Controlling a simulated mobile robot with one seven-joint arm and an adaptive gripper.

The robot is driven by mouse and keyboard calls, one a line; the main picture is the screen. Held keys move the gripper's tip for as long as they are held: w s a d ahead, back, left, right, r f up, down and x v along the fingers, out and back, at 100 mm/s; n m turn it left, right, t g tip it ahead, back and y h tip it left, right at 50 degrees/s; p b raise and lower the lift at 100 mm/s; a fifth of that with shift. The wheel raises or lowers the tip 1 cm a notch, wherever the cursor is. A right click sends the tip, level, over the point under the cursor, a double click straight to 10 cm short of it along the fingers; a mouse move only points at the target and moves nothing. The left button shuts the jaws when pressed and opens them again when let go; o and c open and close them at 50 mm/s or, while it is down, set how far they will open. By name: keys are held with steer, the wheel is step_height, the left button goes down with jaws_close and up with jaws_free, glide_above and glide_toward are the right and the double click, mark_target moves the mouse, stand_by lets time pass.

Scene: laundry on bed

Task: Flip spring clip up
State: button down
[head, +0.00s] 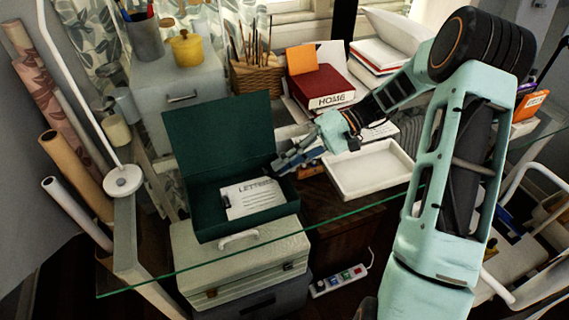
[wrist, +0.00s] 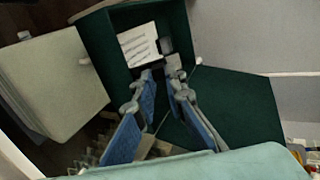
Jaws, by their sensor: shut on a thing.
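An open dark green box file (head: 185,205) stands on the glass desk in the head view, lid (head: 215,135) tilted back. White sheets marked "LETTERS" (head: 252,198) lie inside it. The box also shows in the wrist view (wrist: 108,38), with the sheets (wrist: 138,45) and the lid (wrist: 235,105). A small grey piece, seemingly the spring clip (wrist: 167,46), is beside the sheets at my fingertips. My gripper (head: 279,170) reaches in from the right over the box's right side. Its blue-padded fingers (wrist: 160,72) are shut on the clip, whose exact angle is unclear.
A white tray (head: 413,156) lies right of the box, beneath my forearm. Behind are a red "HOME" binder (head: 325,85), a wicker basket (head: 254,82) and a drawer unit (head: 170,72). A pale case (head: 240,262) stands below the glass. Little free room surrounds the box.

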steer(key=shift+s, duration=0.1)
steer(key=c, duration=2)
jaws_free()
steer(key=shift+o, duration=0.2)
steer(key=v, duration=0.8)
